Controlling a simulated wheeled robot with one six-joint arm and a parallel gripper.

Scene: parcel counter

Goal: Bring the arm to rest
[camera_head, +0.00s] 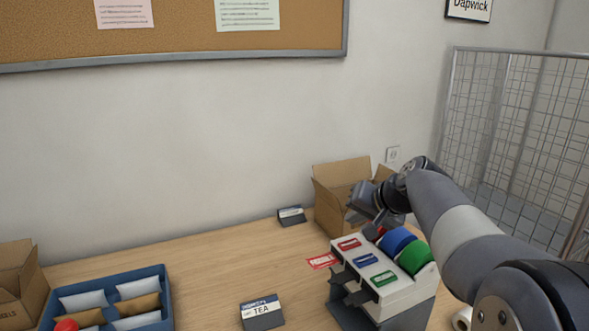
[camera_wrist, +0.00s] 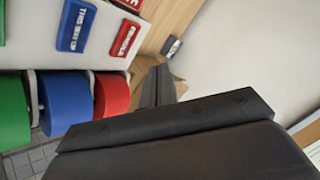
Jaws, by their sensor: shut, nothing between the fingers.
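My arm comes in from the right in the head view. My gripper (camera_head: 364,200) is near the open cardboard box at the back of the counter, behind the label dispenser (camera_head: 385,285). In the wrist view my gripper (camera_wrist: 156,86) is partly hidden by the dark wrist housing. Its fingers are together with nothing between them.
The dispenser holds red, blue (camera_head: 396,241) and green (camera_head: 413,257) rolls close to my arm. An open cardboard box (camera_head: 342,177), a red label (camera_head: 321,261), a TEA sign (camera_head: 262,312) and a blue tray (camera_head: 166,300) are on the counter. A wire cage (camera_head: 510,140) stands right.

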